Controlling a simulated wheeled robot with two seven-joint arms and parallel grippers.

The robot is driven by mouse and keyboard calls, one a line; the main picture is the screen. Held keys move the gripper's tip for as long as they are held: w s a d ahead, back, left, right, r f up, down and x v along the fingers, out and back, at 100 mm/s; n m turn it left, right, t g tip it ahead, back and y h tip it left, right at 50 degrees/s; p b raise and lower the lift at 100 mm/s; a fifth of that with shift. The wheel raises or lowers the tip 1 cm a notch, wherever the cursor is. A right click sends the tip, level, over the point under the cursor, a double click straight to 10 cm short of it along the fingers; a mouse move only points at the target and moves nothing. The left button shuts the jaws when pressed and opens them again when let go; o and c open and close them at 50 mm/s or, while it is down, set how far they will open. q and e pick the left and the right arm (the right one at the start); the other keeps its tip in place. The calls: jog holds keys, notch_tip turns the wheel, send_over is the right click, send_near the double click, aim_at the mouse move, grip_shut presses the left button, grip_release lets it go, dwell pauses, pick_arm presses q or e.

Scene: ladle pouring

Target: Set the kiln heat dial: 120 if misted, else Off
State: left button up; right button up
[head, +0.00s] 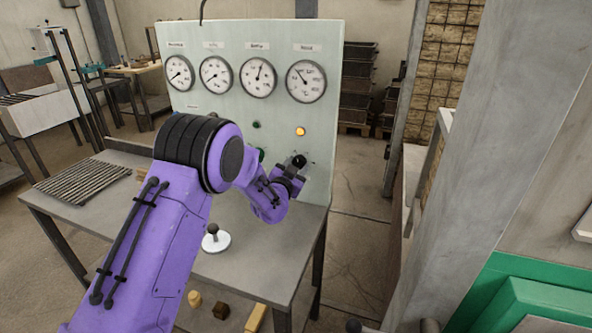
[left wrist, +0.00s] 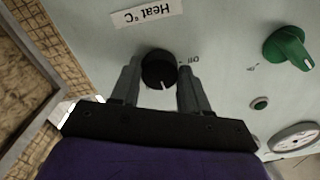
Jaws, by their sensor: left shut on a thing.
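The heat dial is a round black knob (head: 299,161) on the lower right of the pale panel (head: 230,118). In the left wrist view the dial (left wrist: 158,68) has a white pointer line aimed toward my gripper's palm, away from the upside-down "Heat °C" label (left wrist: 146,13). The "Off" mark (left wrist: 194,60) is to the right, and the pointer is not on it. My left gripper (left wrist: 158,80) is shut on the dial, a finger on each side. I see nothing clearly misted. My right gripper is not visible.
Several gauges (head: 259,77) line the panel's top. An amber lamp (head: 300,131) glows above the dial. A green knob (left wrist: 287,48) is beside it in the wrist view.

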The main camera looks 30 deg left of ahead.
pick_arm(q)
jog(key=m+b, duration=0.2)
jog(key=m, duration=0.2)
jog(key=shift+f+m, duration=0.1)
jog(key=shift+m, duration=0.2)
jog(key=shift+m+b, duration=0.8)
jog(key=shift+m, duration=0.5)
jog(key=o, duration=1)
jog(key=shift+a, duration=0.1)
jog(key=shift+o, duration=0.2)
jog(key=v, duration=1)
jog(key=shift+s, duration=0.25)
